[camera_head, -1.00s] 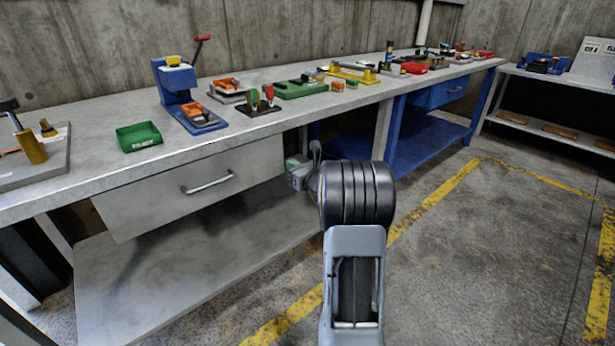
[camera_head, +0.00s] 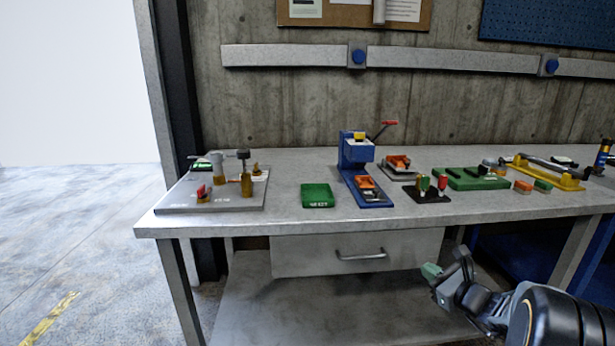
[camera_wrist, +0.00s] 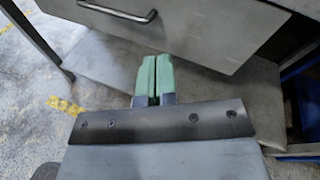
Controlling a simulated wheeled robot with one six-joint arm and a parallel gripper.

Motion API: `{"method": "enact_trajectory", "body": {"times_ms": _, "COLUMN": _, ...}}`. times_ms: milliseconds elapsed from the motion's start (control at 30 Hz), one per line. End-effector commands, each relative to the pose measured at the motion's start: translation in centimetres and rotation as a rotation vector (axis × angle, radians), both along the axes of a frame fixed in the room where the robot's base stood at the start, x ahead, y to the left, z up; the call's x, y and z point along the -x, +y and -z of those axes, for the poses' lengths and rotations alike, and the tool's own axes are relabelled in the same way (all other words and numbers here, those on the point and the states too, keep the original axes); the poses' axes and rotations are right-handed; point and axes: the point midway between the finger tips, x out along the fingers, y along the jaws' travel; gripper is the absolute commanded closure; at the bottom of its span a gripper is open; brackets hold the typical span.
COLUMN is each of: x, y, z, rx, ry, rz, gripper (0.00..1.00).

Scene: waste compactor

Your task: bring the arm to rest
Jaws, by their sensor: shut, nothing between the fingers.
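My gripper (camera_head: 432,271) is at the lower right in the head view, in front of the workbench and below its top, near the right end of the grey drawer (camera_head: 300,258). My arm reaches in from the lower right corner. In the wrist view, the two green fingertips of my gripper (camera_wrist: 153,78) are together with nothing between them. The drawer (camera_wrist: 200,25) and the lower shelf (camera_wrist: 225,95) lie beyond them. I see no contact between my gripper and the bench.
The bench top (camera_head: 285,178) carries a blue press (camera_head: 357,152), a green tray (camera_head: 317,195), a grey plate with fixtures (camera_head: 180,203) and several small parts. A drawer handle (camera_head: 361,256) sticks out. The floor at left (camera_head: 75,225) is clear.

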Motion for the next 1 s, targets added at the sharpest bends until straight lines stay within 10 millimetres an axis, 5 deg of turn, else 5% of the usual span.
{"method": "enact_trajectory", "body": {"times_ms": 33, "x": 0.8, "y": 3.8, "z": -4.4, "rx": 0.118, "ry": 0.013, "rz": -0.13, "gripper": 1.0}}
{"method": "enact_trajectory", "body": {"times_ms": 133, "x": 3.7, "y": 10.4, "z": -8.1, "rx": 0.399, "ry": 0.041, "rz": -0.412, "gripper": 1.0}}
{"method": "enact_trajectory", "body": {"times_ms": 200, "x": 6.3, "y": 13.8, "z": -10.2, "rx": 0.604, "ry": 0.043, "rz": -0.605, "gripper": 1.0}}
{"method": "enact_trajectory", "body": {"times_ms": 333, "x": 11.5, "y": 17.5, "z": -13.7, "rx": 0.989, "ry": 0.012, "rz": -0.943, "gripper": 1.0}}
{"method": "enact_trajectory", "body": {"times_ms": 600, "x": 18.4, "y": 17.7, "z": -19.9, "rx": 1.67, "ry": -0.118, "rz": -1.448, "gripper": 1.0}}
{"method": "enact_trajectory", "body": {"times_ms": 800, "x": 19.9, "y": 16.6, "z": -22.7, "rx": 1.958, "ry": -0.185, "rz": -1.623, "gripper": 1.0}}
{"method": "enact_trajectory", "body": {"times_ms": 1000, "x": 20.1, "y": 16.2, "z": -23.2, "rx": 2.028, "ry": -0.2, "rz": -1.664, "gripper": 1.0}}
